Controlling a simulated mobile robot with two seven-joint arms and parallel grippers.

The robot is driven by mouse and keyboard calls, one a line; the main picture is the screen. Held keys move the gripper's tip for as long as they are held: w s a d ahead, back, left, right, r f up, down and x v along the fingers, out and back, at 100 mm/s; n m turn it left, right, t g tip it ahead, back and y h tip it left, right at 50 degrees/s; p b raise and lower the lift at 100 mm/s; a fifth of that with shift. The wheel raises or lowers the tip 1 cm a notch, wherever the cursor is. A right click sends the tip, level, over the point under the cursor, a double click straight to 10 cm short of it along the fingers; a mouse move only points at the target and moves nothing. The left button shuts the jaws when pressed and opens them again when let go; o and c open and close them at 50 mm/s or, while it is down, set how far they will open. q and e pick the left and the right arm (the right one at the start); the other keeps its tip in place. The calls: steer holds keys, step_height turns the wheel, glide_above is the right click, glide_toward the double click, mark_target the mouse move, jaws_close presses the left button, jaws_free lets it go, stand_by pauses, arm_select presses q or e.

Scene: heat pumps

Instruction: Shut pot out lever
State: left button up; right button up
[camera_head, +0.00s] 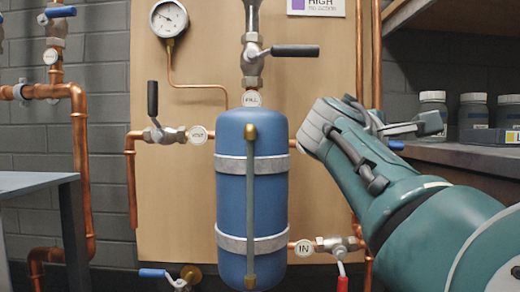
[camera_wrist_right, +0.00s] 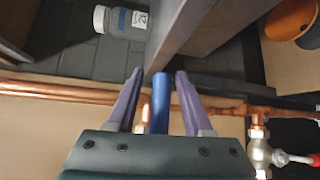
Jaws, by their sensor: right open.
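The blue pot (camera_head: 252,180) stands strapped upright on the wooden panel. My right gripper (camera_head: 420,128) is to the right of the pot in the head view. A blue lever end (camera_head: 397,145) shows just beside its finger; the arm hides its valve and label, so I cannot read whether it is the pot out lever. In the right wrist view my right gripper (camera_wrist_right: 157,80) is open, and the blue lever (camera_wrist_right: 160,103) stands between its two fingers, with gaps on both sides. My left gripper is not in view.
The IN valve (camera_head: 335,245) has a red lever (camera_head: 342,283) hanging down. The FILL lever (camera_head: 295,51) lies level and the VENT lever (camera_head: 153,98) points up. Another blue lever (camera_head: 152,273) is low at left. A shelf (camera_head: 450,154) with jars (camera_head: 473,110) stands at right.

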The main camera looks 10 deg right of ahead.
steer(key=shift+a, duration=0.15)
steer(key=shift+c, duration=0.7)
jaws_close()
steer(key=shift+f, duration=0.1)
stand_by(0.5)
